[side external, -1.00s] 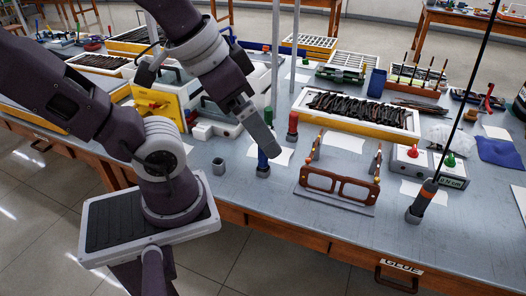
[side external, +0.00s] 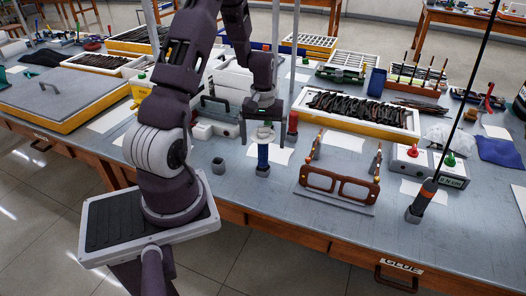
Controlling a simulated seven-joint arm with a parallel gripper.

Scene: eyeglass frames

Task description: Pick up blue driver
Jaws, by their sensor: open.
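The blue driver (side external: 263,156) stands upright in a small grey holder (side external: 263,171) near the front of the table. My gripper (side external: 263,138) points down over it, open, with its fingers at the driver's upper end. I cannot tell whether the fingers touch the driver. The driver's top is partly hidden by my gripper.
A red driver (side external: 292,124) stands just behind and right of the gripper. An empty grey holder (side external: 218,165) is to the left. Brown eyeglass frames (side external: 340,186) stand on a stand to the right. A tall orange-and-black tool (side external: 425,195) stands further right.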

